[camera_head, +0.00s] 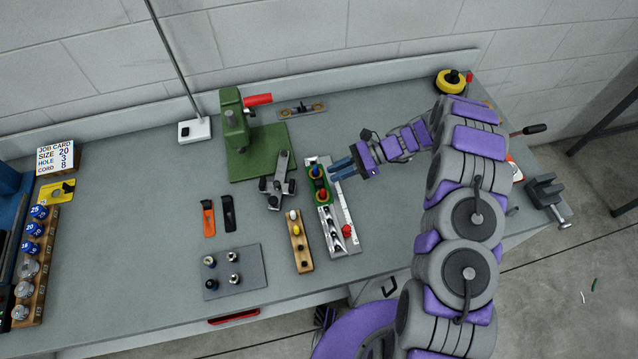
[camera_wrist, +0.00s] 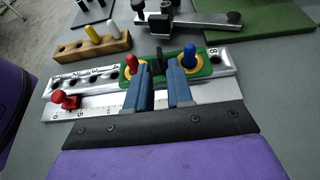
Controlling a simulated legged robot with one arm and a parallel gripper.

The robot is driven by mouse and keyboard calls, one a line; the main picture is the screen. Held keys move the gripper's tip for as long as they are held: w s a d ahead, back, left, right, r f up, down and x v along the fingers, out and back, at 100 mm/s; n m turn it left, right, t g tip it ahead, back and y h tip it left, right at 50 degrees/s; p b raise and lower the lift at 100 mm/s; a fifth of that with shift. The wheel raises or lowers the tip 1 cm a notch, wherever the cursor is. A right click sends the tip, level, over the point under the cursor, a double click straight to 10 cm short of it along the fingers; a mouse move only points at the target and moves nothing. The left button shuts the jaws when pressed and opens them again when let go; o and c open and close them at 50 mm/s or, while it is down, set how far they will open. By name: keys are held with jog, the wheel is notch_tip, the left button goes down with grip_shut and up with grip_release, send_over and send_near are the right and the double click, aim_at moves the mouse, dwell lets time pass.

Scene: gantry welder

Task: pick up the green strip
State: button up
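The green strip (camera_head: 318,182) lies on a long silver holder on the bench. In the wrist view the green strip (camera_wrist: 209,69) carries a red peg (camera_wrist: 131,65) and a blue peg (camera_wrist: 189,57) in yellow rings, with a black upright grip (camera_wrist: 159,58) between them. My gripper (camera_head: 336,168) reaches in from the right, close beside the strip. In the wrist view my gripper (camera_wrist: 160,72) is open, its two blue fingers apart in front of the black grip. The fingers hide part of the strip; I cannot tell whether they touch it.
The silver holder (camera_wrist: 90,87) has numbered holes and a scale with a red knob (camera_wrist: 66,99). A wooden peg block (camera_head: 299,246) and a metal clamp arm (camera_head: 279,180) stand close on the left. A green press (camera_head: 236,125) stands behind.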

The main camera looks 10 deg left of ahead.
aim_at(318, 179)
jog(key=shift+b+x, duration=0.65)
jog(key=shift+x, duration=2.4)
jog(key=shift+a+r, duration=0.1)
jog(key=shift+r, duration=0.05)
grip_shut()
